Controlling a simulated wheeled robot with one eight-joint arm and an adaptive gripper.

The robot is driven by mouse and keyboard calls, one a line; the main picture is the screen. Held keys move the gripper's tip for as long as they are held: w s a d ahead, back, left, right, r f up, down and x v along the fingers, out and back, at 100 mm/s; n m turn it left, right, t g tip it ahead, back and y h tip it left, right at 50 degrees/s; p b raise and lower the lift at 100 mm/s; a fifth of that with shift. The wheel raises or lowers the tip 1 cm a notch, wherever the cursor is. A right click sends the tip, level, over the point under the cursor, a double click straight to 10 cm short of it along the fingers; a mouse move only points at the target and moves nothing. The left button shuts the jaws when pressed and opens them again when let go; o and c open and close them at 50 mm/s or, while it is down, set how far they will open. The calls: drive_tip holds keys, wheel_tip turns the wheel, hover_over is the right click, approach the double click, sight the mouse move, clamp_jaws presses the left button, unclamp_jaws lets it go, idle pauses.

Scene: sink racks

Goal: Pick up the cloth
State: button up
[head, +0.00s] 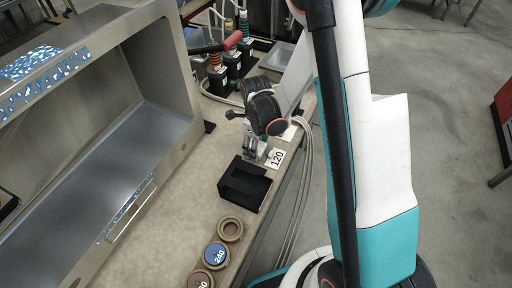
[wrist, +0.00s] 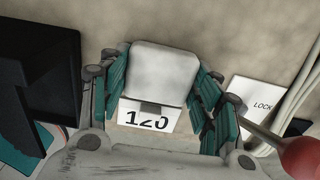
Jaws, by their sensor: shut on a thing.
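A blue-and-white patterned piece that looks like the cloth (head: 45,68) lies over the sink's upper left rim in the head view, far from my gripper. My gripper (head: 254,152) is low over the worktop, beside the white "120" label (head: 277,158). In the wrist view my gripper (wrist: 160,90) has its teal-padded fingers on both sides of a pale grey rounded block (wrist: 164,72), and is shut on it. The "120" label also shows just below the block in the wrist view (wrist: 150,118). The block's underside is hidden.
A metal sink (head: 130,140) fills the left. A black holder (head: 244,186) and numbered round pieces (head: 217,254) stand on the worktop near its right edge. Pale cables (head: 303,160) run along that edge. A red-handled tool (head: 232,41) is behind my gripper.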

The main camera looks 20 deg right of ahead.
wheel_tip(320, 180, up, 20)
drive_tip(key=p, duration=0.7)
drive_tip(key=shift+o, duration=1.3)
drive_tip(key=shift+c, duration=1.2)
